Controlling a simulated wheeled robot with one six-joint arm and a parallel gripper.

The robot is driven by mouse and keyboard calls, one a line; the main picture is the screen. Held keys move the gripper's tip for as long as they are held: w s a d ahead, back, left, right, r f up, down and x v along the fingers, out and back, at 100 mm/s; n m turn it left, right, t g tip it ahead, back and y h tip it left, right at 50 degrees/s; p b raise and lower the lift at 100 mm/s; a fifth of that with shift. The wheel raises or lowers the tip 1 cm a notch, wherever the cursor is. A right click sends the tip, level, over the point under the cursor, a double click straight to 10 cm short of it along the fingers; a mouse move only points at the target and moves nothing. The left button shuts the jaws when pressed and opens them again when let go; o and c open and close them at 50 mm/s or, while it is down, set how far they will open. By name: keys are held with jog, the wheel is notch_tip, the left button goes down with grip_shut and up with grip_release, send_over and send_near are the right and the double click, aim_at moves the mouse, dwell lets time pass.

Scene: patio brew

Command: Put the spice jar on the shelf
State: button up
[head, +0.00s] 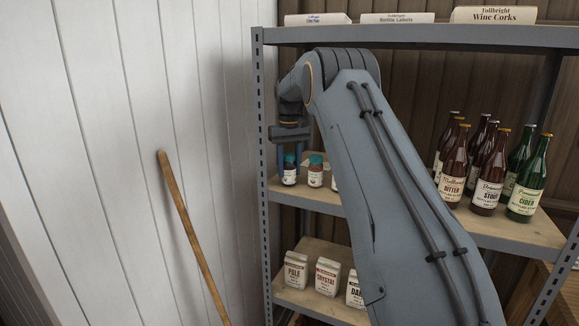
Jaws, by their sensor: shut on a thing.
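A small spice jar (289,175) with a dark cap and a white label is at the left end of the middle shelf board (330,197). My gripper (290,154) points down from above and is shut on this jar at its cap. The jar is upright. I cannot tell whether its base rests on the board or is just above it. A similar jar with a teal cap (315,172) stands close to its right. Part of another jar (334,183) shows beside that, mostly hidden by my arm.
Several bottles (488,180) stand on the right of the middle board. Cartons (328,277) stand on the lower board. Labelled boxes (397,18) sit on the top board, above my arm. A metal post (260,150) edges the shelf's left. A wooden pole (190,230) leans on the white wall.

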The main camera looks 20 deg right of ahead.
aim_at(289, 155)
jog(key=o, duration=1.1)
jog(key=shift+f, duration=0.1)
notch_tip(289, 155, up, 8)
jog(key=b, duration=0.3)
jog(key=shift+f, duration=0.1)
